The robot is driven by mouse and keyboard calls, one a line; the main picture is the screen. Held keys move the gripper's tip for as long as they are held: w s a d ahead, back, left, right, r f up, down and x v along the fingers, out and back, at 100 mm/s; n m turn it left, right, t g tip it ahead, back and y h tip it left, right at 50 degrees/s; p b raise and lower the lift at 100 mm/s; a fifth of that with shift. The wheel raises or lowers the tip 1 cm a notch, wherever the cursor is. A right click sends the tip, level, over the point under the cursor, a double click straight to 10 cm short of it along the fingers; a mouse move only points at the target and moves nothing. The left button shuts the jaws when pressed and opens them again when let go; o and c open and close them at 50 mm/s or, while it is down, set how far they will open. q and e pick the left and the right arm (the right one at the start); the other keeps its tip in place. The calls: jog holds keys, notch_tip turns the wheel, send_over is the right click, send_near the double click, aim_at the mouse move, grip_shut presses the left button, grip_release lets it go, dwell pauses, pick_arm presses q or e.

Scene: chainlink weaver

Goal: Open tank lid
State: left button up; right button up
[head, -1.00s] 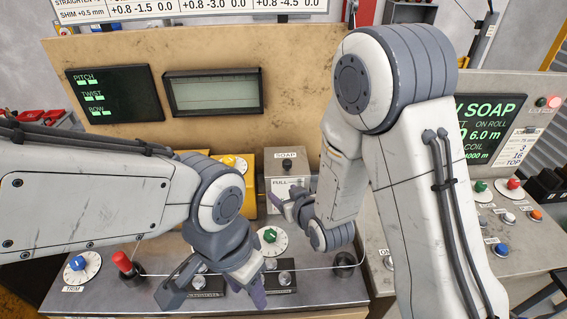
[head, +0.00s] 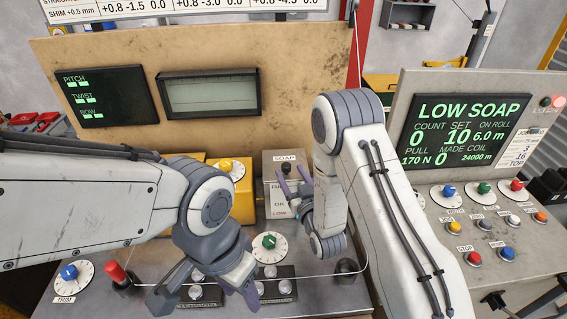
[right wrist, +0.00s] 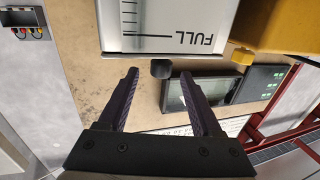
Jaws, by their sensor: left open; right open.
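The soap tank (head: 272,205) is a grey box with a SOAP label and level marks, at the middle of the machine in the head view. Its front with the FULL mark shows upside down in the right wrist view (right wrist: 170,20). A black knob (right wrist: 161,68) sits at the tank's top edge; it also shows in the head view (head: 286,168). My right gripper (right wrist: 158,78) is open, its fingertips on either side of the knob with visible gaps. The lid's surface is hardly visible. My left gripper (head: 208,298) is open and empty over the front panel.
A yellow box (head: 240,195) stands just left of the tank. A thin wire (head: 220,277) crosses the front panel, which carries a green dial (head: 269,241) and a red-handled lever (head: 116,273). The control console (head: 480,215) at right reads LOW SOAP.

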aim_at(288, 170)
jog(key=shift+p+x, duration=0.55)
jog(key=shift+x, duration=1.4)
jog(key=shift+s, duration=0.1)
grip_shut()
